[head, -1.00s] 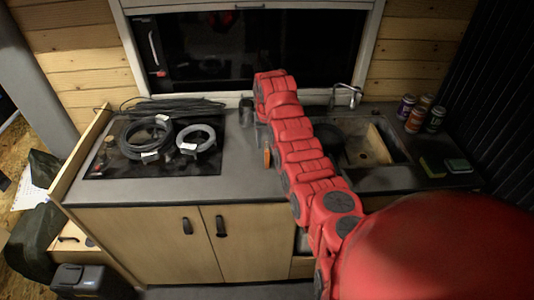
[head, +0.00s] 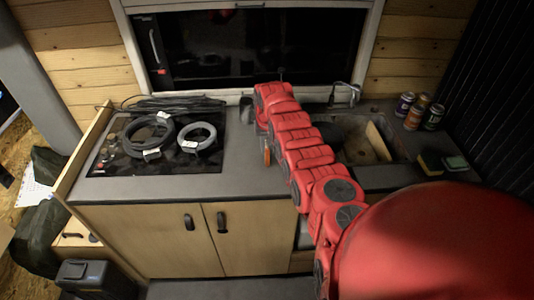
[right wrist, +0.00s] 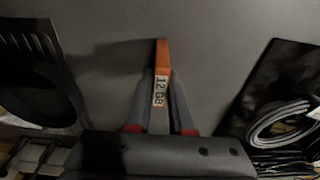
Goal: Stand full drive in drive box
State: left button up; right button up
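My right gripper (right wrist: 161,105) is over the grey counter, between the hob and the sink. In the right wrist view its two fingers close in on both sides of a slim orange drive (right wrist: 161,60) with a white label reading "12 GB". The drive sticks out past the fingertips. In the head view the drive shows as a small orange patch (head: 267,156) beside my red arm, which hides most of the gripper. I cannot tell whether the drive touches the counter. I cannot make out a drive box for sure. My left gripper is not in view.
The black hob (head: 110,165) carries coiled cables (head: 197,137). The sink (head: 397,150) lies right of my arm. Several cans (head: 404,104) and two sponges (head: 455,163) stand at the right. A dark object (head: 246,106) stands behind the gripper. The counter's front strip (head: 170,189) is clear.

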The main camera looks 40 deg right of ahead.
aim_at(267, 149)
grip_shut()
jog(key=shift+r, duration=0.15)
jog(key=shift+w+r+b, duration=0.1)
jog(key=shift+r+b, duration=0.45)
jog(key=shift+b, duration=0.1)
jog(key=shift+r+b, duration=0.6)
jog(key=shift+b, duration=0.25)
jog(key=shift+s+a+r+p, duration=0.15)
jog(key=shift+s+a+r, duration=0.15)
jog(key=shift+s, duration=0.25)
jog(key=shift+s+a+r+p, duration=0.15)
jog(key=shift+s+a, duration=0.15)
jog(key=shift+s, duration=0.25)
jog(key=s+a+r+p, duration=0.1)
jog(key=s+a+p, duration=0.4)
jog(key=s, duration=0.6)
jog(key=shift+s+a+r, duration=0.2)
jog(key=shift+s+a, duration=0.15)
jog(key=shift+a, duration=0.75)
